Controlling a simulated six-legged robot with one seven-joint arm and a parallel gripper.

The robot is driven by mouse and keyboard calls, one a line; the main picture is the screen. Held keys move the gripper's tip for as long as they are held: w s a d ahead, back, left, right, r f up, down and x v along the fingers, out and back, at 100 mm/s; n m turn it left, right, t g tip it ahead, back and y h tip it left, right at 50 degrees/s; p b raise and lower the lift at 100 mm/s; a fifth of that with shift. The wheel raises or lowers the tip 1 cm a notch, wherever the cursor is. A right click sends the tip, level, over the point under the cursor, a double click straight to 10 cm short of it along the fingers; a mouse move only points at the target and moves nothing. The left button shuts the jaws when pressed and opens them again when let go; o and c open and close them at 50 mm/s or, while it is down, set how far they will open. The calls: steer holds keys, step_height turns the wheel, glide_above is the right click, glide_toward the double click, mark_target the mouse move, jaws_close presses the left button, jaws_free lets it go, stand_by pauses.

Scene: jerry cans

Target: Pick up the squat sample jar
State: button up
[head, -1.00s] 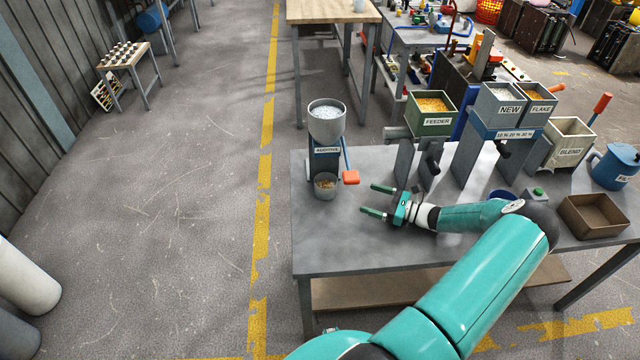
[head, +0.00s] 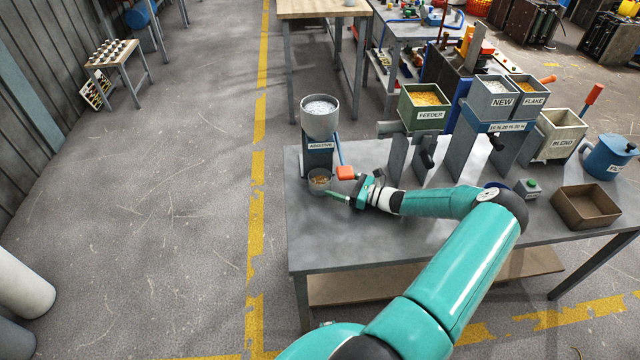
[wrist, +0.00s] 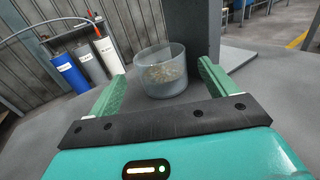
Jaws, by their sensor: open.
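The squat sample jar (head: 319,182) is a short clear cup with tan flakes in it. It stands upright on the grey table below the additive hopper. In the wrist view the jar (wrist: 163,72) is just ahead of my fingertips, roughly centred between them. My gripper (head: 334,189) is open and empty, low over the table, to the right of the jar. In the wrist view my gripper (wrist: 160,78) has one green finger on each side of the jar's line. I cannot tell whether a finger touches the jar.
The additive hopper (head: 320,120) stands behind the jar, with an orange-handled lever (head: 346,172) close above my gripper. The feeder (head: 424,108) and a brown tray (head: 586,207) are further right. The table's front left (head: 330,240) is clear.

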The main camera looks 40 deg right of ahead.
mark_target(329, 180)
steer(key=x, duration=0.3)
steer(key=shift+w+a+r, duration=0.1)
steer(key=shift+w+a, duration=0.05)
steer(key=shift+w, duration=0.1)
steer(key=c, duration=0.9)
steer(key=shift+r, duration=0.15)
